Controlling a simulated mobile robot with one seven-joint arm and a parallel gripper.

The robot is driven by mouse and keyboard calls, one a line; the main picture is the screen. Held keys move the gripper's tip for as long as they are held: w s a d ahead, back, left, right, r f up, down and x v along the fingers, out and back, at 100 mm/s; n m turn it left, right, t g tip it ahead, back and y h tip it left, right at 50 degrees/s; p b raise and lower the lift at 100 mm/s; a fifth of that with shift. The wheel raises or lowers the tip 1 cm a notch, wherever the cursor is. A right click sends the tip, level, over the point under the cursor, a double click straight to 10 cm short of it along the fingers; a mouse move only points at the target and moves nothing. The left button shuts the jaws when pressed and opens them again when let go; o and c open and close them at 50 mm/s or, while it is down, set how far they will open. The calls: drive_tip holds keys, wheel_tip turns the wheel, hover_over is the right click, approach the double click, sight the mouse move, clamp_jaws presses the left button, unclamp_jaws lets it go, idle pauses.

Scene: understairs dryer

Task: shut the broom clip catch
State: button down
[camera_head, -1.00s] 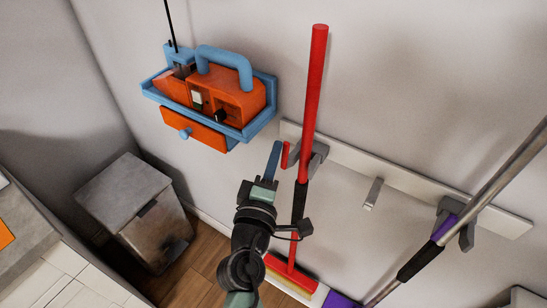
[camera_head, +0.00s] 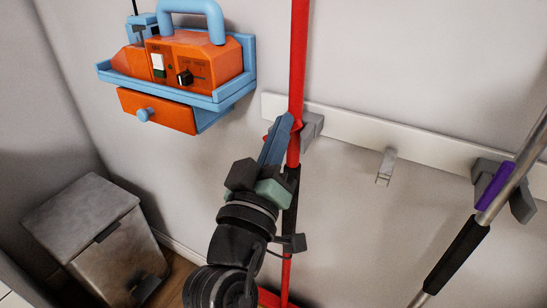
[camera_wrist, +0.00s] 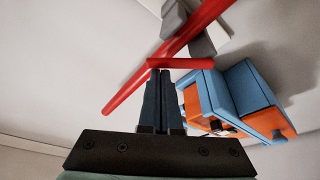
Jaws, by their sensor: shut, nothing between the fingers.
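The red broom (camera_head: 297,60) stands upright in a grey clip (camera_head: 312,128) on the white wall rail; its pole also shows in the wrist view (camera_wrist: 135,88). The clip's catch is a short red bar (camera_wrist: 182,63), lying across just ahead of my fingertips in the wrist view. One end of it is near the pole and the other reaches to the right. In the head view my fingers mostly hide it. My gripper (camera_head: 284,122) is shut and empty, its tips at or very close to the bar; I cannot tell whether they touch.
A blue shelf (camera_head: 200,100) with an orange device (camera_head: 190,60) and drawer is left of the broom. A second clip (camera_head: 515,200) with a purple catch (camera_head: 494,186) holds a grey pole at right. A small hook (camera_head: 386,165) is between. A metal bin (camera_head: 95,240) stands lower left.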

drive_tip(key=m+h+b, duration=0.1)
drive_tip(key=m+b, duration=0.1)
drive_tip(key=f+m+b, duration=0.1)
drive_tip(key=m+b, duration=0.1)
drive_tip(key=d+f+m+h+b, duration=0.1)
drive_tip(key=m+b, duration=0.1)
drive_tip(key=b, duration=0.1)
drive_tip(key=shift+s+h, duration=0.3)
drive_tip(key=shift+s, duration=0.05)
drive_tip(key=shift+d+r+p, duration=0.1)
drive_tip(key=shift+r+p, duration=0.55)
drive_tip(key=shift+r, duration=0.1)
drive_tip(key=s+a+p, duration=0.1)
drive_tip(key=s+a, duration=0.3)
drive_tip(key=s, duration=0.4)
drive_tip(key=shift+a+f+p, duration=0.25)
drive_tip(key=shift+a+p, duration=0.1)
drive_tip(key=shift+a, duration=0.05)
drive_tip(key=shift+s, duration=0.1)
